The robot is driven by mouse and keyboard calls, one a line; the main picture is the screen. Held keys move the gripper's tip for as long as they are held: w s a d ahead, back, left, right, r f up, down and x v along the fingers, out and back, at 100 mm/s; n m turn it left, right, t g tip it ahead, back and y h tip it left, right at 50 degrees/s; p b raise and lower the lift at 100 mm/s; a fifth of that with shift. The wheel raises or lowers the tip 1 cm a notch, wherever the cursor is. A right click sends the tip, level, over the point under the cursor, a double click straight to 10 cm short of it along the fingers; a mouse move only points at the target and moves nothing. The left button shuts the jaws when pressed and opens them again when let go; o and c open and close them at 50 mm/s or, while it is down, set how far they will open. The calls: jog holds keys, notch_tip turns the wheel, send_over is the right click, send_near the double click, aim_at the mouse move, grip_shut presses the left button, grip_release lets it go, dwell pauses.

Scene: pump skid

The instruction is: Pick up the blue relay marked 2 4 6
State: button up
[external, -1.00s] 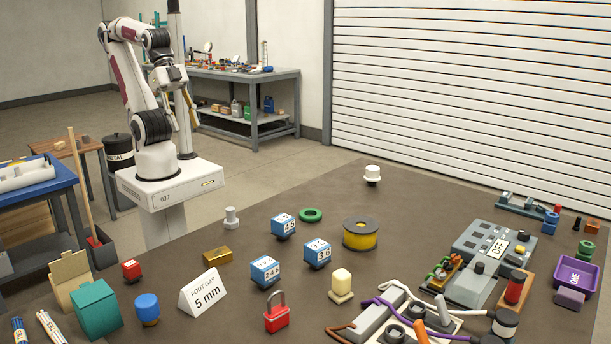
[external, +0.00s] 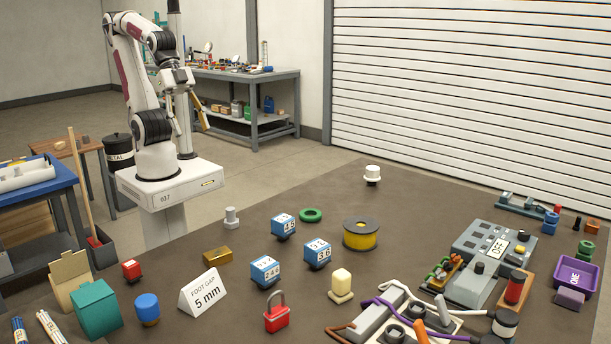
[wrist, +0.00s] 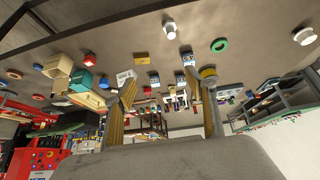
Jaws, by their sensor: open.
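The blue relay marked 2 4 6 (external: 265,271) is a small blue block with white labelled faces. It sits on the brown table behind the red padlock and right of the foot gap sign. Two similar blue relays stand near it, one marked with digits ending in 3 6 (external: 317,254) and one ending in 4 5 (external: 283,225). In the wrist view the 2 4 6 relay (wrist: 155,79) appears small between my fingers, tilted by the view. My gripper (wrist: 166,95) is open and empty, with its fingers spread, high above and far from the relays.
The foot gap sign (external: 203,292), red padlock (external: 277,317), cream-topped block (external: 341,284) and yellow spool (external: 361,234) stand around the relays. A brass block (external: 217,256) and white bolt (external: 231,217) lie nearer my base. Cables and a grey unit crowd the right side.

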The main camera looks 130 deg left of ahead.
jog(key=w+d+f+t, duration=0.15)
jog(key=w+f, duration=0.25)
jog(key=w, duration=0.5)
jog(key=w+d+f+t, duration=0.1)
jog(key=w+d+f, duration=0.25)
jog(key=w, duration=0.55)
jog(key=w+d+f+t, duration=0.2)
jog(key=w+f, duration=0.2)
jog(key=w, duration=0.6)
jog(key=t, duration=0.1)
send_near(264, 261)
jog(key=w, duration=0.2)
jog(key=shift+w+d+f+t, duration=0.1)
jog(key=shift+f+t, duration=0.05)
jog(key=shift+f, duration=0.35)
jog(key=shift+w+d+f+t, duration=0.1)
jog(key=shift+f, duration=0.35)
jog(key=shift+x, duration=1.25)
jog(key=shift+a, duration=0.1)
